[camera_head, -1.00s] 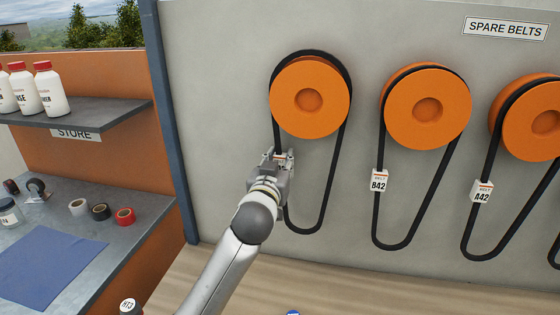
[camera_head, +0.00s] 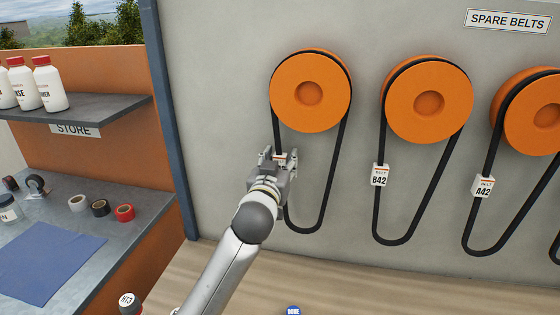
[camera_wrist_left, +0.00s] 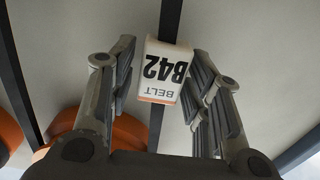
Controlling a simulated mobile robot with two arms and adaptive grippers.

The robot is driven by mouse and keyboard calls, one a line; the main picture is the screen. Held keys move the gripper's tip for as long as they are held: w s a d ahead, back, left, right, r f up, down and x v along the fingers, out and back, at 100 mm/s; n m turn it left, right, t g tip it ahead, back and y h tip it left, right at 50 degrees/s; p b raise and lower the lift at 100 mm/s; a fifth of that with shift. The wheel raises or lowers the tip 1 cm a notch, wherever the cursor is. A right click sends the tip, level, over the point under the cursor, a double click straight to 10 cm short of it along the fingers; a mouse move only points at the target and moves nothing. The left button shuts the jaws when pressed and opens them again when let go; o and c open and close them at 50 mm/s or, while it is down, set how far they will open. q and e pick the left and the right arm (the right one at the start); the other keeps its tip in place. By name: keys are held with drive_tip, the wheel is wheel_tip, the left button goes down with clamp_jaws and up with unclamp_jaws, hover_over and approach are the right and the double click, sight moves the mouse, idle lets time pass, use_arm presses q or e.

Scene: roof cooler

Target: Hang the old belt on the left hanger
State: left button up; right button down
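The black belt (camera_head: 331,185) hangs in a long loop over the left orange hanger (camera_head: 285,88) on the grey wall. Its left strand runs down behind my left gripper (camera_head: 279,157). In the left wrist view, a white tag (camera_wrist_left: 166,72) reading BELT B42 sits on a dark belt strand between the fingers of my left gripper (camera_wrist_left: 160,90). The fingers stand apart, with a gap on each side of the tag. My right gripper is not in view.
More orange hangers with belts (camera_head: 429,100) (camera_head: 535,115) are to the right, under the SPARE BELTS sign (camera_head: 507,21). A blue post (camera_head: 170,120) stands left. A bench (camera_head: 150,208) with tape rolls and a blue cloth (camera_head: 48,262) is farther left. A blue DONE button (camera_head: 293,311) shows at the bottom.

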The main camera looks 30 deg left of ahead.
use_arm(q)
drive_tip(key=shift+o, duration=0.2)
drive_tip(key=shift+s, duration=0.15)
drive_tip(key=v, duration=1.1)
drive_tip(key=shift+s, duration=0.4)
drive_tip(key=shift+d, duration=0.1)
